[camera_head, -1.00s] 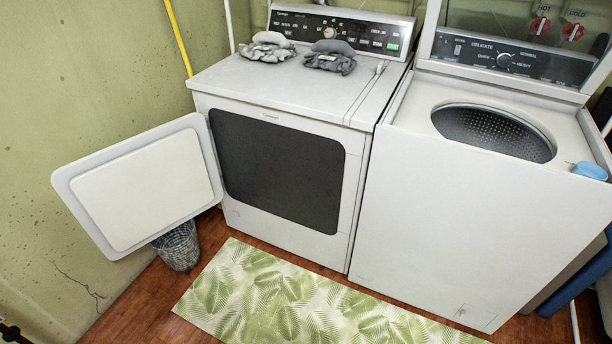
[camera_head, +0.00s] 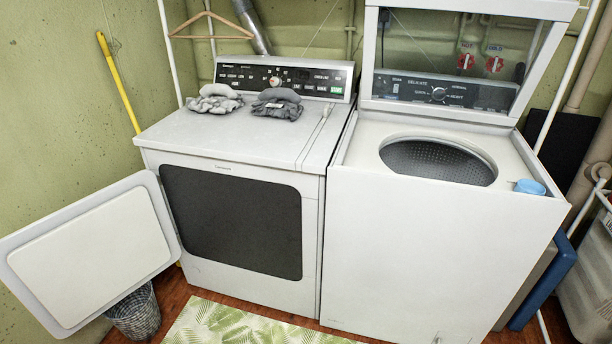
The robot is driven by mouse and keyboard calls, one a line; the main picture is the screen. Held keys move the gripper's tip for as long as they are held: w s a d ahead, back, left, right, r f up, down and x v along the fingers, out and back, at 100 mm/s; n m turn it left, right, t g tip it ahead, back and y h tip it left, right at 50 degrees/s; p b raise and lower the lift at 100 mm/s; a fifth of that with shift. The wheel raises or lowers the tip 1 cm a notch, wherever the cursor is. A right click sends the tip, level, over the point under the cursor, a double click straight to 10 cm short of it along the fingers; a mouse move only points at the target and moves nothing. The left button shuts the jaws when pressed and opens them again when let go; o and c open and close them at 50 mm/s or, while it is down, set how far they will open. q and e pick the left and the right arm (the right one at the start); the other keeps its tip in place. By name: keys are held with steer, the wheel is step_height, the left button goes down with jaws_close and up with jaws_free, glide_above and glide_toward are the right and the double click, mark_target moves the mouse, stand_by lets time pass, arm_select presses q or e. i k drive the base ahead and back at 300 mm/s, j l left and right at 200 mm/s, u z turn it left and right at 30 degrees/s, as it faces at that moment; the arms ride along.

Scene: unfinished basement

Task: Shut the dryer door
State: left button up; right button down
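The dryer (camera_head: 235,260) is the white machine at the left, with a dark front opening (camera_head: 232,222). Its white door (camera_head: 88,252) stands wide open, swung out to the left of the dryer. The hinge side meets the dryer's left front edge. The door's inner panel faces me. Neither of my grippers shows in the head view.
A washer (camera_head: 430,250) with its lid up stands right of the dryer. A wire bin (camera_head: 136,314) sits on the floor below the door. A leafy mat (camera_head: 235,325) lies in front.

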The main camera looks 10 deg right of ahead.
mark_target(70, 266)
steer(key=i+j+z, duration=0.1)
steer(key=j+z, duration=0.3)
steer(key=j, duration=0.25)
steer(key=j+z, duration=0.4)
steer(key=j, duration=0.25)
steer(key=i+j, duration=0.15)
steer(key=j, duration=0.15)
steer(key=i+j, duration=0.15)
steer(key=j, duration=0.2)
steer(key=i+j, duration=0.15)
steer(key=j, duration=0.15)
steer(key=i+j, duration=0.15)
steer(key=j, duration=0.15)
steer(key=i, duration=0.4)
steer(key=z, duration=0.05)
